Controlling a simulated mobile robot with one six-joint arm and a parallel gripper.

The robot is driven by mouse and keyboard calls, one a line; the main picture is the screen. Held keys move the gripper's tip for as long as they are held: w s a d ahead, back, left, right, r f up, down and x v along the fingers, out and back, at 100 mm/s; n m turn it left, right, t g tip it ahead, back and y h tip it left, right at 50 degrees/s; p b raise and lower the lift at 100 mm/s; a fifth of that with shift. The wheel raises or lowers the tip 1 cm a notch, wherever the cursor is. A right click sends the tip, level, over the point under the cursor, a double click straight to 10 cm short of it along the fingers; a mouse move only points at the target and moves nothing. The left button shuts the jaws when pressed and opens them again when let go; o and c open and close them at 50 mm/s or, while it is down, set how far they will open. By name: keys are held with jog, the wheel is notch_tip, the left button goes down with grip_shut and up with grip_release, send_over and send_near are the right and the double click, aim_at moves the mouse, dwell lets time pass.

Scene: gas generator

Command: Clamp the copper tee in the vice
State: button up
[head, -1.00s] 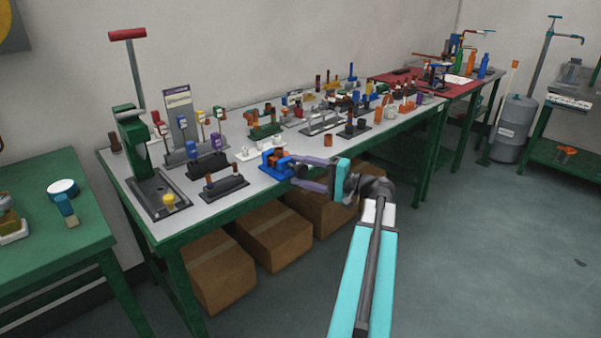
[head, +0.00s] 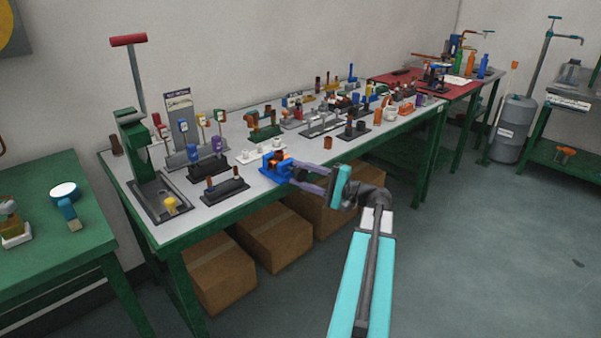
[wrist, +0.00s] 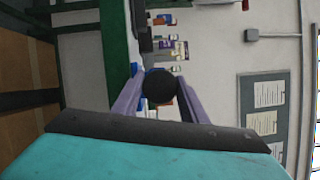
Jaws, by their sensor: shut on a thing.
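The blue vice (head: 273,170) stands at the front edge of the grey-topped workbench in the head view. A small orange-copper piece, seemingly the copper tee (head: 279,157), sits at its jaws; I cannot tell whether the jaws press on it. My gripper (head: 294,173) reaches the right side of the vice from the front, with its purple fingers either side of the dark vice handle. In the wrist view my gripper (wrist: 158,98) is shut on the round black end of the vice handle (wrist: 158,86). This handle hides most of the vice there.
A dark rack (head: 225,190) and a green press (head: 132,130) stand left of the vice. White fittings (head: 262,152) lie behind it and a copper-coloured cup (head: 328,143) to its right. Cardboard boxes (head: 273,236) sit under the bench. The floor in front is clear.

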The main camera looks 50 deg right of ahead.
jog(key=m+t+p, duration=0.1)
jog(key=m, duration=0.1)
jog(key=m+p, duration=0.1)
jog(key=m, duration=0.2)
jog(key=shift+r+t, duration=0.1)
jog(key=shift+t, duration=0.3)
jog(key=m+t+h+p, duration=0.1)
jog(key=m, duration=0.1)
jog(key=m+h+p, duration=0.1)
jog(key=m, duration=0.2)
jog(key=shift+t, duration=0.4)
jog(key=shift+m+h, duration=0.4)
jog(key=o, duration=1.1)
jog(key=shift+c, duration=0.2)
jog(key=shift+s, duration=0.1)
jog(key=v, duration=1.3)
jog(key=shift+s+f, duration=0.3)
jog(key=shift+d, duration=0.1)
